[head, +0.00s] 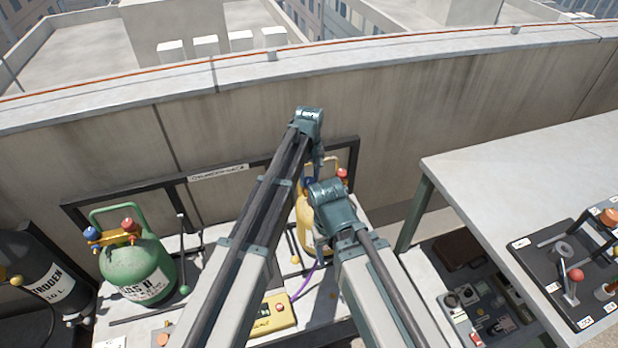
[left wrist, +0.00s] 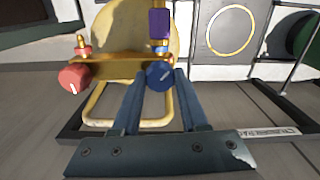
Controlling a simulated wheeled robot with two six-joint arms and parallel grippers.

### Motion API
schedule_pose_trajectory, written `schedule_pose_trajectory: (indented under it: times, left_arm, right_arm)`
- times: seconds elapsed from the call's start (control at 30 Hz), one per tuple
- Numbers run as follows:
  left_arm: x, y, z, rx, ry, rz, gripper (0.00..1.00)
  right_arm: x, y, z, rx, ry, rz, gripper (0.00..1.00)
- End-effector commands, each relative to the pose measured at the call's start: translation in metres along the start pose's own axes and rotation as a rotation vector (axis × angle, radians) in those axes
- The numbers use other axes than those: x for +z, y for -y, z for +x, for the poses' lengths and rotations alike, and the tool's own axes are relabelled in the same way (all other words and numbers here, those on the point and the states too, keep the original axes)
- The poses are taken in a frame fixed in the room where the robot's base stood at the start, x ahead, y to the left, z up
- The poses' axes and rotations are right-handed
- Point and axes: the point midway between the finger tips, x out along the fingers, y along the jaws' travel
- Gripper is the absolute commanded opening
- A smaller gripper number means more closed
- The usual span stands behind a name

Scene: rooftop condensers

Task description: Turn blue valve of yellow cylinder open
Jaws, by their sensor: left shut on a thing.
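The yellow cylinder (head: 305,232) stands on the rack shelf, largely hidden behind my arms. Its body (left wrist: 118,38) and gold handle frame also show in the left wrist view. The blue valve (left wrist: 159,77) is a round knob with a white mark on its face. My left gripper (left wrist: 162,82) has its fingers on either side of this knob and is shut on it. The red valve (left wrist: 73,79) sits to the left, apart from the fingers. In the head view my left gripper (head: 318,164) reaches down at the cylinder's top. My right arm's wrist covers part of the cylinder; its fingers are not visible.
A green cylinder (head: 140,268) with blue and red valves stands left, beside a dark nitrogen cylinder (head: 50,275). A yellow box (head: 270,314) with a purple hose lies in front. A grey table (head: 520,190) with a control panel is at the right. A parapet wall rises behind.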

Motion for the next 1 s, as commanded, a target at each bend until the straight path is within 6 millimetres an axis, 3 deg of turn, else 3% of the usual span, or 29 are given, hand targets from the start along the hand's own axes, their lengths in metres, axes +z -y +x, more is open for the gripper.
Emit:
schedule_pose_trajectory:
  times: [0.6, 1.0]
  left_arm:
    - [-0.0001, 0.0, 0.0, 0.0, 0.0, -0.53, 0.0]
    - [-0.0001, 0.0, 0.0, 0.0, 0.0, -0.694, 0.0]
  right_arm:
    - [0.0, 0.0, 0.0, 0.0, 0.0, 0.0, 0.67]
    - [0.0, 0.0, 0.0, 0.0, 0.0, 0.0, 0.67]
